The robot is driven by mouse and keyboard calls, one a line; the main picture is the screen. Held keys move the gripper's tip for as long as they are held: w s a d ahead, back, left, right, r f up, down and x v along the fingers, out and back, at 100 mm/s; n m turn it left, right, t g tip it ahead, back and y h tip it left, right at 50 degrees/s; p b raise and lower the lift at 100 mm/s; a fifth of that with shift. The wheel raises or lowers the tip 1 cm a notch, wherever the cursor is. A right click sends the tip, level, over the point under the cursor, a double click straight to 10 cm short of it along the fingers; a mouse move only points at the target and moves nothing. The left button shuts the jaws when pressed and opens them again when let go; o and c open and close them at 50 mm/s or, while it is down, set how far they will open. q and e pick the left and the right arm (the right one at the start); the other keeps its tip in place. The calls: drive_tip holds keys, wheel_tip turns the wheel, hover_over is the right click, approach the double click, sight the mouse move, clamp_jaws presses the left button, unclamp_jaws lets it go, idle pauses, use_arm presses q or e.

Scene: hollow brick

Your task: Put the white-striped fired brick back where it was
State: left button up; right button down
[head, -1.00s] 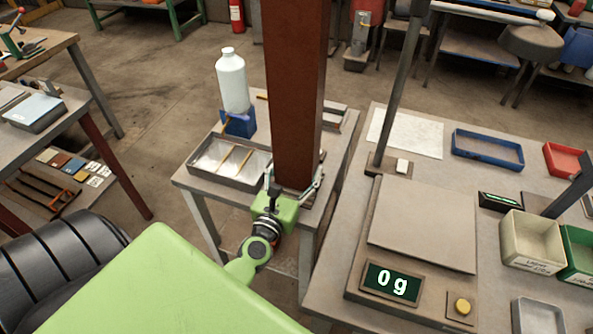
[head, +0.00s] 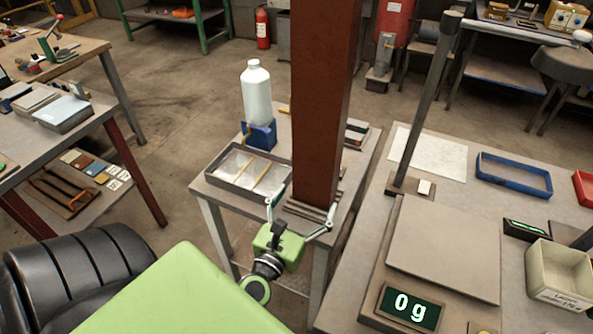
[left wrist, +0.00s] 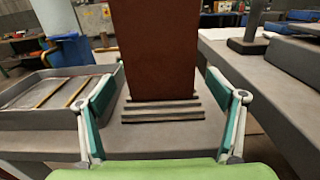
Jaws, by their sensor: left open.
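A tall red-brown block (head: 324,110) stands upright on dark slats (head: 312,212) on a small grey table in the head view. Its top runs out of the frame, and I see no white stripe on the faces in view. It also stands on the slats in the left wrist view (left wrist: 155,50). My left gripper (head: 303,208) is open on the near side of the block, its fingers spread and apart from it. In the left wrist view the open fingers (left wrist: 165,108) frame the block's foot with nothing between them. My right gripper is not in view.
A partitioned tray (head: 247,168) and a white bottle (head: 257,92) in a blue holder (head: 262,135) stand left of the block. At right, a bench carries a scale (head: 445,245) reading 0 g, a post (head: 430,110), a blue tray (head: 513,177) and a cream bin (head: 557,275).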

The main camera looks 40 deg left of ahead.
use_arm(q)
drive_tip(key=v, duration=0.2)
drive_tip(key=b+v, duration=0.1)
drive_tip(key=v, duration=0.1)
drive_tip(key=shift+s+f+b, duration=0.2)
drive_tip(key=shift+s+b, duration=0.1)
drive_tip(key=shift+s+d+r, duration=0.2)
drive_tip(key=shift+s, duration=0.5)
drive_tip(key=shift+s+f, duration=0.1)
